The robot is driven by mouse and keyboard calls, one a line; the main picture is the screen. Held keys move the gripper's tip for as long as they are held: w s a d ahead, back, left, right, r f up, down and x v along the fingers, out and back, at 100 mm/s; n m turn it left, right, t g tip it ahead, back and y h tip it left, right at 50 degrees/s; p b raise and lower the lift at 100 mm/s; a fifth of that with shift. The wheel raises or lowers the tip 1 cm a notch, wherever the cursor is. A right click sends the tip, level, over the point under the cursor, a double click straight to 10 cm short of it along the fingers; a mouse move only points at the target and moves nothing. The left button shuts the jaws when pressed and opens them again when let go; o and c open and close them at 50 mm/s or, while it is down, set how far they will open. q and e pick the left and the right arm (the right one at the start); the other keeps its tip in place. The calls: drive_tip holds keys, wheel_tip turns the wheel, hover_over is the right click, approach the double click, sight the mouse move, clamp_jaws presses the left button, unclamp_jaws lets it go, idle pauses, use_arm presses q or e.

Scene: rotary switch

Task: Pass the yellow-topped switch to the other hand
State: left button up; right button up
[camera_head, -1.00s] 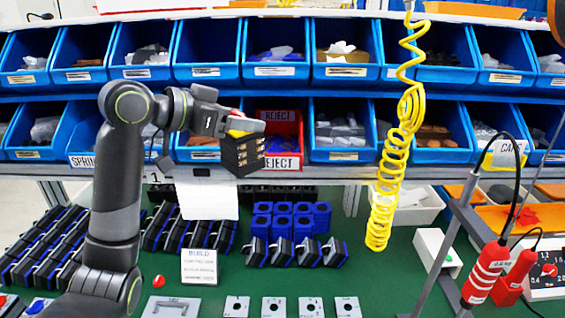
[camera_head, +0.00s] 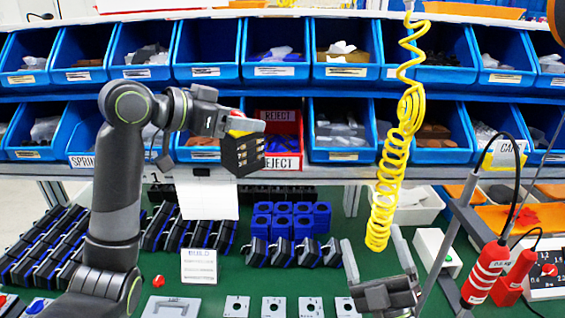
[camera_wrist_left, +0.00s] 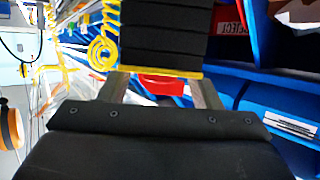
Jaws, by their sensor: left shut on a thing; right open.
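The yellow-topped switch (camera_head: 243,153) is a black block with a yellow top edge and small metal terminals on its side. My left gripper (camera_head: 245,126) is shut on it and holds it raised in front of the red reject bin. In the left wrist view the switch (camera_wrist_left: 162,35) shows as a ribbed black body with a yellow edge between the fingers of my left gripper (camera_wrist_left: 163,88). My right gripper (camera_head: 378,262) is open and empty, low at the right of centre, fingers pointing up, well below and right of the switch.
A coiled yellow hose (camera_head: 395,160) hangs just above and behind my right gripper. Red tools (camera_head: 487,272) hang at the right. Blue bins (camera_head: 207,50) line the back. Black switches and blue blocks (camera_head: 290,222) stand on the green table.

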drive_tip(key=w+d+r+m+g+h, duration=0.1)
drive_tip(key=w+d+r+m+h, duration=0.2)
drive_tip(key=w+r+m+h, duration=0.45)
drive_tip(key=n+g+y, duration=0.2)
drive_tip(key=g+y, duration=0.8)
drive_tip(key=y, duration=0.3)
approach(240, 139)
drive_tip(key=w+f, duration=0.2)
drive_tip(key=shift+m, duration=0.25)
drive_tip(key=x, duration=1.1)
drive_tip(key=shift+w+d+r, duration=0.1)
drive_tip(key=shift+w, duration=0.35)
drive_tip(key=c, duration=1.2)
use_arm(q)
drive_tip(key=o, duration=1.7)
use_arm(e)
drive_tip(key=shift+s, duration=0.1)
drive_tip(key=shift+c, duration=0.7)
